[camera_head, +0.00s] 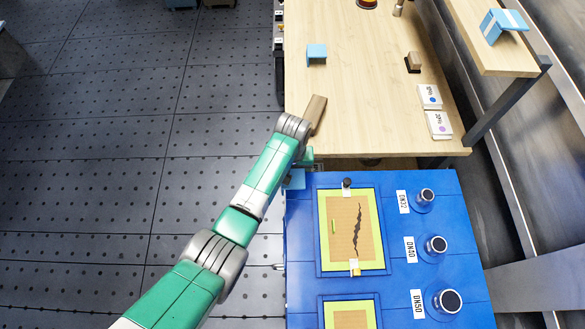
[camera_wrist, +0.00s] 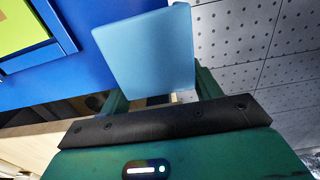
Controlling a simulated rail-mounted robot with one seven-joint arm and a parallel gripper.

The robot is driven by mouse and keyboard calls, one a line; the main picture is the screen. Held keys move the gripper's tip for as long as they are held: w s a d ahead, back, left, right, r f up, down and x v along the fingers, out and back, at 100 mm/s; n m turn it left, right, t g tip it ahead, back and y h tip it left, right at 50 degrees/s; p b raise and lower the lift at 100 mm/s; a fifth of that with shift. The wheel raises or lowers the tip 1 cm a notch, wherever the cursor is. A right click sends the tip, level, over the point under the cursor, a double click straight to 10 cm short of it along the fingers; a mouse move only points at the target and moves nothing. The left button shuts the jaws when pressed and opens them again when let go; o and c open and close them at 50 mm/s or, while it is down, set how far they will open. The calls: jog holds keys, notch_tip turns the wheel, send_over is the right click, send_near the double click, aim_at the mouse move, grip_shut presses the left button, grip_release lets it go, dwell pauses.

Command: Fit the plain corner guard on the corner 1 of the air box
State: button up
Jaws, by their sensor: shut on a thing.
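My gripper (camera_head: 302,168) is at the upper left corner of the blue air box (camera_head: 390,195). It is shut on a plain light blue corner guard (camera_head: 293,180). In the wrist view the guard (camera_wrist: 148,50) shows a smooth, unmarked face between the green fingers (camera_wrist: 162,97). The guard is beside the air box's left edge in the head view. The air box also shows at the upper left of the wrist view (camera_wrist: 85,62). Whether the guard touches the corner cannot be told; the arm hides part of it.
A light blue piece (camera_head: 316,53) and a brown block (camera_head: 414,62) stand on the wooden table (camera_head: 360,100). A blue piece with a white stripe (camera_head: 503,22) is on the upper shelf. Several round ports and a cracked panel (camera_head: 345,230) are on the air box.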

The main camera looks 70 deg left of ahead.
jog(key=o, duration=1.1)
jog(key=shift+o, duration=0.2)
notch_tip(320, 180, up, 8)
jog(key=shift+f+p, duration=0.1)
jog(key=shift+p, duration=1.15)
